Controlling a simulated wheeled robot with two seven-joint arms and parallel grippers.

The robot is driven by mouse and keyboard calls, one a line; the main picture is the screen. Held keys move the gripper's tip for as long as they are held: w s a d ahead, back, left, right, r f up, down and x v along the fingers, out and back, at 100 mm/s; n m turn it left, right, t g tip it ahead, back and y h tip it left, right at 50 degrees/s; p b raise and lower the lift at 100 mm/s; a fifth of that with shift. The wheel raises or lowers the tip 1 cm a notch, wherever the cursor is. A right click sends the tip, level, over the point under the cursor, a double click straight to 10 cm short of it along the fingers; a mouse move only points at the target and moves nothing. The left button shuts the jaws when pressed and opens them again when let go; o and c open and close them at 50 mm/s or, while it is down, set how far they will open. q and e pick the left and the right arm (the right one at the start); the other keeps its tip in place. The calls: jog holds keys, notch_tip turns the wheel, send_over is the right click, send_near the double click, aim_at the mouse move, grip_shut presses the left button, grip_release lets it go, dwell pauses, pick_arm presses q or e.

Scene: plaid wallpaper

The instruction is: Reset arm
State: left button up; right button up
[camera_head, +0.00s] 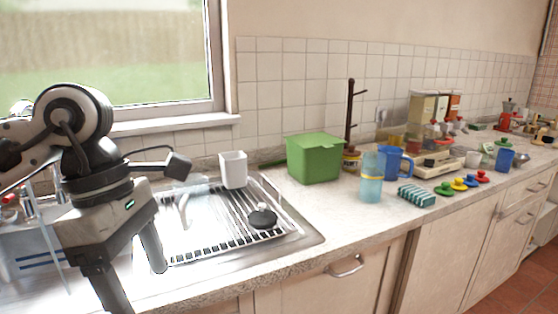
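My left arm comes in from the left, over the sink area, with its gripper (137,288) pointing down. Its two dark fingers are spread apart, and nothing shows between them. The lower finger runs to the bottom edge of the picture. The gripper is in front of the steel sink and drainer (290,243), whose left part it partly hides. My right arm and gripper are not in view.
On the drainer are a white cup (233,170) and a dark round object (262,218). A green box (315,158), a light-blue tumbler (371,188), a blue mug (397,163) and small items crowd the counter rightward. The counter's front strip (365,232) is clear.

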pick_arm(q)
jog(key=s+d+f+g+h, duration=0.2)
jog(key=s+d+g+h, duration=0.25)
jog(key=d, duration=0.55)
jog(key=d+r+n+h, duration=0.4)
jog(key=d+n+h, duration=0.45)
jog(key=h, duration=0.55)
jog(key=w+a+f+n+t+y, duration=0.1)
jog(key=w+a+f+n+t, duration=0.25)
jog(key=n+t, duration=0.75)
jog(key=w+a+f+n+t+y, duration=0.1)
jog(key=w+a+f+n+t, duration=0.3)
jog(key=n+t, duration=0.7)
jog(key=w+a+f+n+t+y, duration=0.1)
jog(key=w+a+f+n+y, duration=0.15)
jog(key=f+n+y, duration=0.9)
jog(key=s+a+f+n+g+y, duration=0.2)
jog(key=s+f, duration=0.4)
jog(key=f, duration=0.3)
jog(key=s+a+f+n+g+y, duration=0.2)
jog(key=s+a+f+n+g, duration=0.2)
jog(key=s+f+n, duration=0.3)
notch_tip(320, 180, down, 2)
jog(key=shift+a+g, duration=0.3)
jog(key=shift+g, duration=0.15)
